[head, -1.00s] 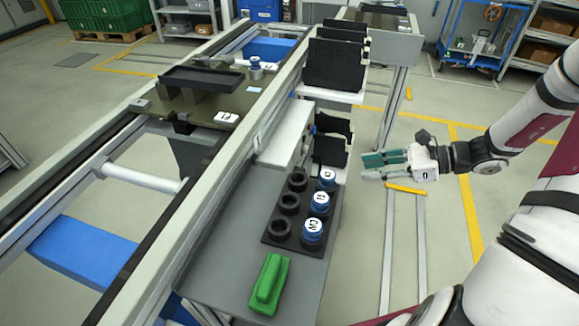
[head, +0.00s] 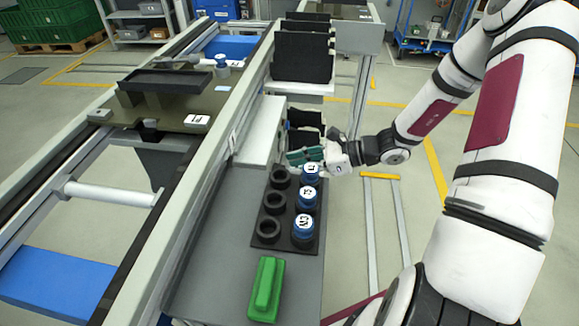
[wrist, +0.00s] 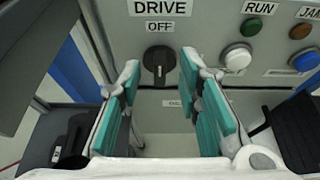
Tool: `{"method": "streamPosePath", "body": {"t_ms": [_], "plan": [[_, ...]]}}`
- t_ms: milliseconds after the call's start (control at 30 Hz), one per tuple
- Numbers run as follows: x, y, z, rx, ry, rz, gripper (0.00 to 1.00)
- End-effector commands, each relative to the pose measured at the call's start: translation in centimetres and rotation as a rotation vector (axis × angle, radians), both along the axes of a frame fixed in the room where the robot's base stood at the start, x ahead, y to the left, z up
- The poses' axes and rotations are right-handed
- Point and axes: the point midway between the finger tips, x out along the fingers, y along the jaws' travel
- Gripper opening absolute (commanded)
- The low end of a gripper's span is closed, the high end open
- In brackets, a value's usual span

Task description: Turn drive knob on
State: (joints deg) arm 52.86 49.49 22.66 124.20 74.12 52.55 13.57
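The drive knob (wrist: 159,66) is a black round knob with an upright grip bar, on a grey panel (wrist: 205,30) under the labels "DRIVE" and "OFF" in the wrist view. A smaller label below it is partly hidden by a finger. My gripper (wrist: 161,75) is open, its teal-padded fingers left and right of the knob, with nothing between the pads. I cannot tell whether the fingertips reach the knob's depth. In the head view my gripper (head: 306,157) is beside the line, just beyond the blue-capped pieces; the knob is hidden there.
Right of the knob are a white button (wrist: 237,57) under "RUN", a blue button (wrist: 305,60) and small green and brown lamps. In the head view, a black holder (head: 259,225) with blue-capped pieces (head: 304,194) and a green block (head: 265,290) lie on the grey shelf.

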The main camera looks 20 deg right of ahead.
Motion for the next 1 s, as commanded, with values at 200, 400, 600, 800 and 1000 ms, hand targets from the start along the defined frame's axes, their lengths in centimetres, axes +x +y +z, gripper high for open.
{"method": "streamPosePath", "body": {"t_ms": [200, 400, 600, 800, 1000], "plan": [[0.8, 1.5, -0.7, 0.001, 0.002, -0.001, 0.32], [0.9, 1.6, -0.8, -0.001, 0.001, -0.001, 0.32], [0.9, 1.6, -0.8, -0.001, 0.001, -0.001, 0.14], [0.9, 1.6, -0.8, 0.000, 0.000, -0.001, 0.00], [0.9, 1.6, -0.7, 0.007, 0.012, 0.000, 0.00]]}}
